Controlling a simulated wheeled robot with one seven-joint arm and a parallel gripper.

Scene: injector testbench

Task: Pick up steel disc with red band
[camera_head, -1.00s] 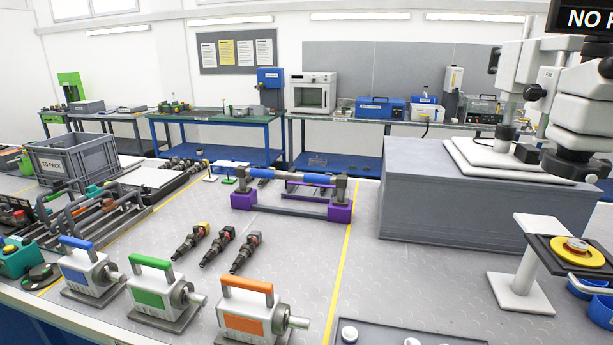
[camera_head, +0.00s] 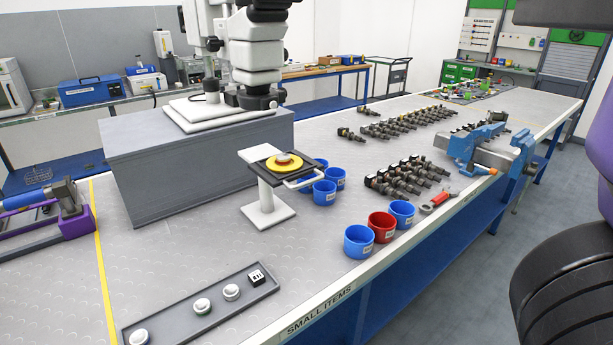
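No red band shows clearly at this size. A small silvery disc (camera_head: 283,157) sits on a yellow round plate (camera_head: 272,164) on top of a white stand (camera_head: 267,203) in the middle; a band on it is too small to tell. A dark shallow tray (camera_head: 176,325) at the front left holds pale round pieces, including a near one (camera_head: 138,337), a middle one (camera_head: 201,305) and a far one (camera_head: 231,291). My gripper is not in view; dark and purple parts at the right edge may be my arm.
A blue cup (camera_head: 358,242), a red cup (camera_head: 382,226) and more blue cups stand right of the stand. Injectors (camera_head: 392,186) and a blue vise (camera_head: 480,146) lie beyond. A big grey block (camera_head: 160,172) carries a white machine. Bench surface around the tray is clear.

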